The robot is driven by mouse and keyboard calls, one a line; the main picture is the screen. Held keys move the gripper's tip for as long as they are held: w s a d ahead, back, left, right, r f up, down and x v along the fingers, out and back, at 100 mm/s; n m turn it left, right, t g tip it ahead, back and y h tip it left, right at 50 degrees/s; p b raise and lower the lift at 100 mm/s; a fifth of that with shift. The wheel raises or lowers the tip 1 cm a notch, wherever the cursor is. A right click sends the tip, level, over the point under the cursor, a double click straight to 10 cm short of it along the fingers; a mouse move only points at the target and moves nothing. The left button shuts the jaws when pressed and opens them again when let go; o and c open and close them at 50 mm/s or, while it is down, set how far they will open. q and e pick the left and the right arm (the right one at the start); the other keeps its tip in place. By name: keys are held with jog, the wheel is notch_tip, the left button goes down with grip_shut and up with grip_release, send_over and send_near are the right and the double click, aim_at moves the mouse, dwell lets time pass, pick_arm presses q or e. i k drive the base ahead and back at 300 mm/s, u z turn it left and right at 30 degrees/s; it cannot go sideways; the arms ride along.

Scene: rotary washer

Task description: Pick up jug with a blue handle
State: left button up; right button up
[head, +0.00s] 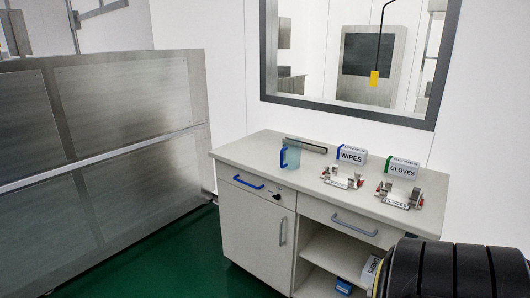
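A small translucent blue-grey jug (293,156) stands upright on the countertop of the white cabinet (240,153), left of the middle. Its blue handle (283,158) points to the left. Nothing is touching the jug apart from the countertop, as far as I can see. Neither of my grippers is in view. A black ribbed part at the lower right looks like my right arm, with its gripper out of sight.
A dark bar (308,145) lies behind the jug. Wipes (351,156) and gloves (402,167) boxes stand to the right, with metal holders (342,179) in front. A blue drawer handle (248,183) is below. A large metal enclosure (110,110) stands left; green floor (180,262) lies between.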

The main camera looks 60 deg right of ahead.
aim_at(290, 153)
jog(key=i, duration=1.65)
jog(key=z, duration=3.1)
jog(key=i, duration=1.85)
jog(key=u, duration=0.9)
